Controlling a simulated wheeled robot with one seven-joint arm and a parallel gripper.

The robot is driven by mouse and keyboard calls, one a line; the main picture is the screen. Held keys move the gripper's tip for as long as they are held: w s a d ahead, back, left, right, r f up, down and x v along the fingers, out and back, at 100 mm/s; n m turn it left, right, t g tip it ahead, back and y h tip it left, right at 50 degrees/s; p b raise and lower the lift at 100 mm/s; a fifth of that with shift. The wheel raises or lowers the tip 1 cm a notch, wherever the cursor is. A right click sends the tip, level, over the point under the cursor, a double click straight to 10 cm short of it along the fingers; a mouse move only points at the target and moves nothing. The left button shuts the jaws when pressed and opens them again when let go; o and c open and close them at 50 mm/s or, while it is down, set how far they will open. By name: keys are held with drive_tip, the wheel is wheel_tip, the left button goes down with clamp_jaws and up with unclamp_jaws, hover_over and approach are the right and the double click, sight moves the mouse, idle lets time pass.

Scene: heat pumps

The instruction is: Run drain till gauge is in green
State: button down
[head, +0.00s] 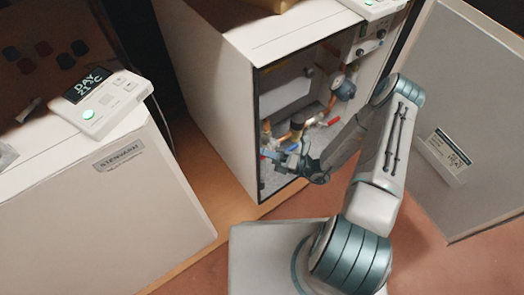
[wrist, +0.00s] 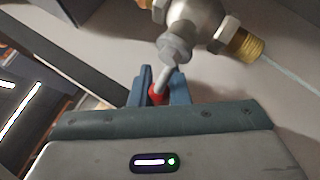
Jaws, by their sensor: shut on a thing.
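In the wrist view a metal drain valve (wrist: 195,22) with a brass threaded outlet (wrist: 247,43) is close in front of my gripper (wrist: 158,88). A thin pale-blue line runs from the outlet toward the right edge, like a stream of water. My gripper is shut on the valve's red-tipped lever (wrist: 158,92), between its two blue-grey fingers. In the head view my gripper (head: 278,155) is inside the open cabinet, low at its front left, partly hiding the valve. A small round gauge (head: 338,81) seems to sit on the pipework higher up; its needle and colours are too small to read.
The open white cabinet (head: 215,95) holds pipes and another red handle (head: 333,121) right of my gripper. Its door (head: 465,110) stands open at the right. A second white unit (head: 100,200) with a display panel (head: 90,88) reading DAY 21 °C is at the left.

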drive_tip(key=shift+r+m+t+y, duration=0.4)
drive_tip(key=shift+m+t, duration=0.3)
drive_tip(key=shift+m, duration=0.3)
drive_tip(key=c, duration=1.7)
unclamp_jaws()
drive_tip(key=shift+d, duration=0.15)
drive_tip(key=p+v, duration=0.2)
drive_tip(key=v, duration=1.1)
drive_tip(key=shift+s+d+f, duration=0.2)
drive_tip(key=shift+d, duration=0.05)
